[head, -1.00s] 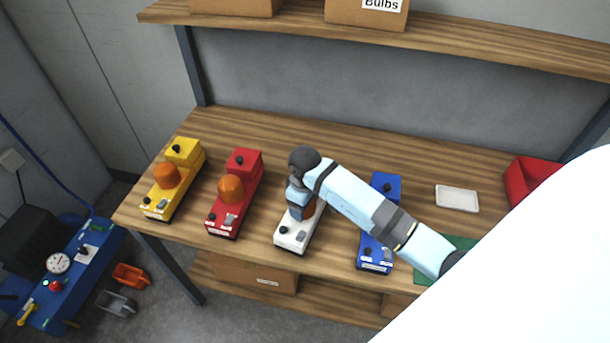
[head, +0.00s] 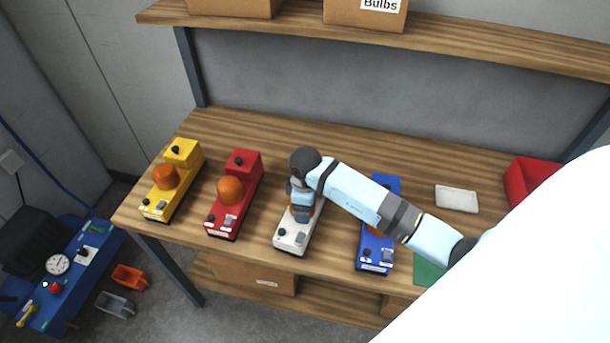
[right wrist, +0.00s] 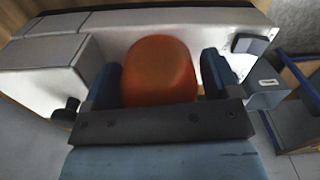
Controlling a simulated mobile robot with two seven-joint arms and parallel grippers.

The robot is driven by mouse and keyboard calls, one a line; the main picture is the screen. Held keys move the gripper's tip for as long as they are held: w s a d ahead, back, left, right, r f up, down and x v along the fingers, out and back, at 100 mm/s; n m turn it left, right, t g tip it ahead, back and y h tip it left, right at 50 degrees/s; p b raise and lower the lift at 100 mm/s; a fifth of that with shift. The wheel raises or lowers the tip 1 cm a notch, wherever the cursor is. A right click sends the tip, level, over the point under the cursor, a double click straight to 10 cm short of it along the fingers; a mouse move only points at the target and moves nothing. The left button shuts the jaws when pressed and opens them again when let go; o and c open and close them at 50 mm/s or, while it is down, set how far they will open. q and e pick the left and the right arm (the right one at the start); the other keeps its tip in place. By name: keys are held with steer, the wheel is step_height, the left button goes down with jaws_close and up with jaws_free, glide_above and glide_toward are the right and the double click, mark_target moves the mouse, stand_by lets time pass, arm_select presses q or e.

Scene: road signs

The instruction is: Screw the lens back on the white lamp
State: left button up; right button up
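The white lamp (head: 291,236) stands on the wooden bench between the red lamp and the blue lamp. My right gripper (head: 303,212) points down over its middle and mostly hides the orange lens there. In the right wrist view the orange lens (right wrist: 160,70) sits between the two dark blue fingers of my right gripper (right wrist: 160,84), over the white body (right wrist: 25,62). The fingers stand close on both sides of the lens and seem to touch or nearly touch it. The lens's lower edge is hidden, so its seating cannot be seen. My left gripper is not in view.
The yellow lamp (head: 184,152) and red lamp (head: 243,160) stand to the left, each with an orange lens. The blue lamp (head: 375,252) is partly under my right arm. A white tray (head: 457,198), a red bin (head: 530,180) and a green mat (head: 428,272) lie to the right.

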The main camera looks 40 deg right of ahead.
steer(key=n, duration=0.4)
steer(key=shift+w, duration=0.1)
steer(key=n, duration=0.4)
steer(key=shift+w+d+b, duration=0.1)
steer(key=shift+d+b, duration=0.1)
steer(key=shift+b, duration=0.15)
steer(key=shift+w+n+b, duration=0.1)
steer(key=shift+n+b, duration=0.3)
steer(key=shift+n, duration=0.6)
steer(key=shift+w+n, duration=0.1)
steer(key=shift+n, duration=0.9)
steer(key=shift+c, duration=0.2)
